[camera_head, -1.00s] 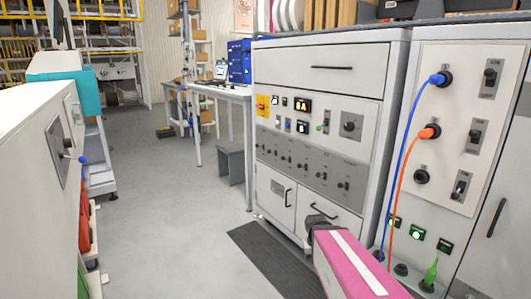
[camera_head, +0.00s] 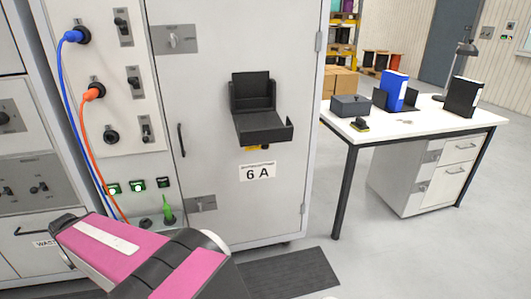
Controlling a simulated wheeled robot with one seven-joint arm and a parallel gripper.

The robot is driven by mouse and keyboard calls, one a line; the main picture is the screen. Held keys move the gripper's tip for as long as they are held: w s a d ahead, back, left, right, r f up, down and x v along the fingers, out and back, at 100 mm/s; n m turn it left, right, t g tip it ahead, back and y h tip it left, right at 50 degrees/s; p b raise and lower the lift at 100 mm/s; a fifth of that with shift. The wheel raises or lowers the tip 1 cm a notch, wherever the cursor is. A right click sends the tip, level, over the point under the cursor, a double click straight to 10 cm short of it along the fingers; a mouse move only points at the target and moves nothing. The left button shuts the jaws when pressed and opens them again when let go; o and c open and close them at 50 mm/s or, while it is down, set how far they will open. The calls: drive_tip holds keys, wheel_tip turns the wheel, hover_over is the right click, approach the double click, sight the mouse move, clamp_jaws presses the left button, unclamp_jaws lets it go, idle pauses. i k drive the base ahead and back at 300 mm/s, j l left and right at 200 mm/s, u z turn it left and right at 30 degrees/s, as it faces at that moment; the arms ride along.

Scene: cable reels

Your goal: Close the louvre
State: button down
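I cannot make out a clear louvre in the head view. A black fixture (camera_head: 258,105) is mounted on the grey cabinet door (camera_head: 225,200), above a "6 A" label (camera_head: 257,173). It has an upright back and a lower part that juts out, with a small yellow piece under it; I cannot tell whether it is the louvre. My pink and black arm crosses the lower left, in front of the cabinets. My gripper's fingers are not visible.
A blue cable (camera_head: 68,95) and an orange cable (camera_head: 84,140) hang from the socket panel at left. A white desk (camera_head: 425,122) with binders and a dark box stands at right. A dark mat (camera_head: 290,273) lies before the cabinet. The floor at right is clear.

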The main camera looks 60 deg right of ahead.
sight(260, 125)
drive_tip(key=l+z, duration=0.1)
drive_tip(key=z, duration=0.3)
drive_tip(key=k+l+z, duration=0.1)
drive_tip(key=z, duration=0.35)
drive_tip(key=l+z, duration=0.15)
drive_tip(key=z, duration=0.25)
drive_tip(key=l+z, duration=0.1)
drive_tip(key=z, duration=0.75)
drive_tip(key=k+j+z, duration=0.2)
drive_tip(key=j, duration=0.15)
drive_tip(key=j+z, duration=0.25)
drive_tip(key=j, duration=0.15)
drive_tip(key=k+j+z, duration=0.35)
drive_tip(key=z, duration=0.15)
drive_tip(key=k+j+z, duration=0.25)
drive_tip(key=i+j, duration=0.1)
